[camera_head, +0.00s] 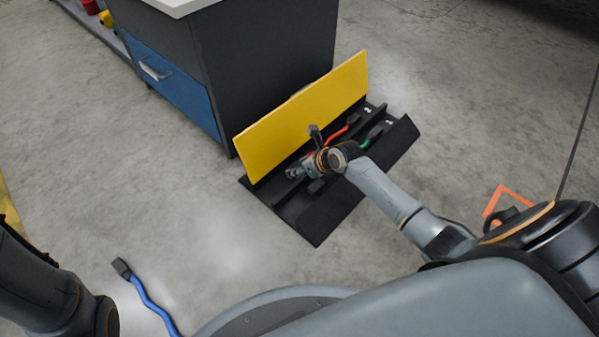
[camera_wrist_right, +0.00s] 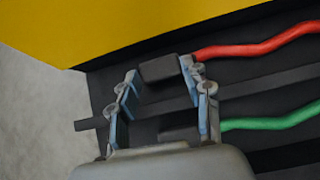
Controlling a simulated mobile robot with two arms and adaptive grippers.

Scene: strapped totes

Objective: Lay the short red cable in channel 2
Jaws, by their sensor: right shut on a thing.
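The red cable (camera_head: 340,131) lies along the black channel tray (camera_head: 330,217), on the side towards the yellow panel, in line with the label that reads as 2. My right gripper (camera_head: 296,172) is over the near end of the tray. In the right wrist view its fingers (camera_wrist_right: 160,74) are shut on the black end plug (camera_wrist_right: 159,68) of the red cable (camera_wrist_right: 255,48). The plug is low, at the channel; whether it touches the bottom is unclear. My arm hides part of the cable in the head view. My left gripper is not in view.
A green cable (camera_wrist_right: 270,122) lies in the neighbouring channel, with a divider between. A yellow panel (camera_head: 305,112) stands along the tray's back edge. A cabinet (camera_head: 265,65) is behind. A blue cable (camera_head: 148,297) lies on the floor.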

